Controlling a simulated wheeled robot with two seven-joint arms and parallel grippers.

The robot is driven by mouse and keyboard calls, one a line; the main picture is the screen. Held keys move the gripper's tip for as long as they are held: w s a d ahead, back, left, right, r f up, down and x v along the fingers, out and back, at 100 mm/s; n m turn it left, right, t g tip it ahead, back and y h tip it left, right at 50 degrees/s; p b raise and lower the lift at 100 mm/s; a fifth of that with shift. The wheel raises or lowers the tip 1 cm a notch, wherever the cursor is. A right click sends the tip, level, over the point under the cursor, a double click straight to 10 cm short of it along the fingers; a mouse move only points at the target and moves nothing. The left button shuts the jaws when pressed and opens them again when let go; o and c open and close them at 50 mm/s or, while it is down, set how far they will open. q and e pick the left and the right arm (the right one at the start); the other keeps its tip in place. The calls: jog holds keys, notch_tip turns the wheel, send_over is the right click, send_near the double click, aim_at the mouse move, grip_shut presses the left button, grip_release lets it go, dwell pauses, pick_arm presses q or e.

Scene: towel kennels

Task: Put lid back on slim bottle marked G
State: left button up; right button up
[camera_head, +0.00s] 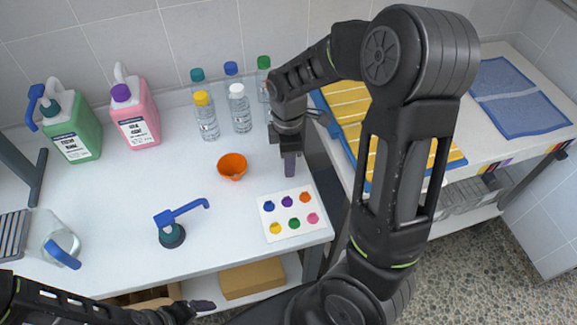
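Several slim clear bottles stand at the back of the white table. Their tops are teal (197,76), blue (231,69), green (263,63), yellow (203,99) and white (237,89). Their labels are too small to read, so I cannot tell which is marked G. A white card (291,210) at the front right carries several coloured round spots; I cannot tell whether these are loose lids or printed. My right gripper (290,166) points down above the table, between the bottles and the card, its finger gap not visible. My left gripper (204,306) is low at the front edge.
A green jug (72,130), a pink jug (137,118), an orange bowl (232,166), a blue-handled pump top (172,234) and a clear pitcher (66,243) share the table. Blue and yellow towels (352,110) lie on the right-hand counter.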

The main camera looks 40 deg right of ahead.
jog(key=shift+f, duration=0.9)
jog(key=shift+c, duration=0.5)
grip_shut()
